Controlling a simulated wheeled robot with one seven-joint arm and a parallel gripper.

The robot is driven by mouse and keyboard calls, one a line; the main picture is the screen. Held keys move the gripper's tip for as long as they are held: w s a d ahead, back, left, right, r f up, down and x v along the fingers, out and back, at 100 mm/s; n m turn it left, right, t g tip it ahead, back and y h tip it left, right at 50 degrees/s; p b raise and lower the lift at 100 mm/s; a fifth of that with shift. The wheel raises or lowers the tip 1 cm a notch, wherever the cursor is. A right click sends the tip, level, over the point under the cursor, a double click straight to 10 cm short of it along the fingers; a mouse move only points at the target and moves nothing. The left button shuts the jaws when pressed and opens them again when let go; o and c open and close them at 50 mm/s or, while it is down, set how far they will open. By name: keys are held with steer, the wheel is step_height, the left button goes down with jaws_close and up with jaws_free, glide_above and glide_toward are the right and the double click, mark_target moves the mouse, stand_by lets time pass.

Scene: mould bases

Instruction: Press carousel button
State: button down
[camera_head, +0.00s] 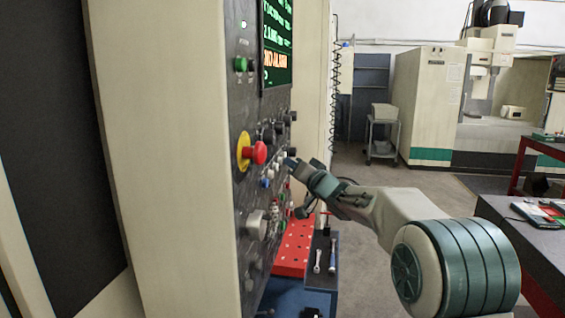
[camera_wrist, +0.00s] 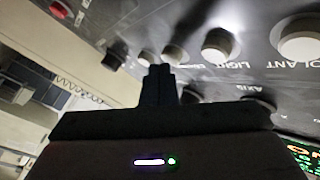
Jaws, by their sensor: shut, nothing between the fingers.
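The dark control panel (camera_head: 246,105) stands upright on the left in the head view, with several buttons and knobs. My gripper (camera_head: 291,164) is shut and empty, its tip close to the panel's lower buttons, right of the red emergency stop. In the wrist view the closed fingers (camera_wrist: 158,82) point at the panel, near a row of pale round buttons. One label reads "LIGHT" beside a pale button (camera_wrist: 220,43); a larger pale button (camera_wrist: 300,40) has a label ending in "OLANT". I cannot read a carousel label. Whether the fingertips touch a button cannot be told.
The red emergency stop (camera_head: 259,153) on its yellow ring sticks out left of my gripper. Dark knobs (camera_wrist: 258,104) stand close to the fingers. A red perforated rack (camera_head: 294,246) is below. A bench (camera_head: 530,222) is at right; open floor lies behind.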

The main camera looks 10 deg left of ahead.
steer(key=shift+a, duration=0.25)
stand_by(0.4)
steer(key=shift+d, duration=0.1)
steer(key=shift+d+p, duration=0.4)
steer(key=shift+d, duration=0.3)
steer(key=d+p, duration=0.1)
steer(key=d, duration=0.4)
steer(key=shift+s+p, duration=0.1)
steer(key=shift+p, duration=0.25)
stand_by(3.7)
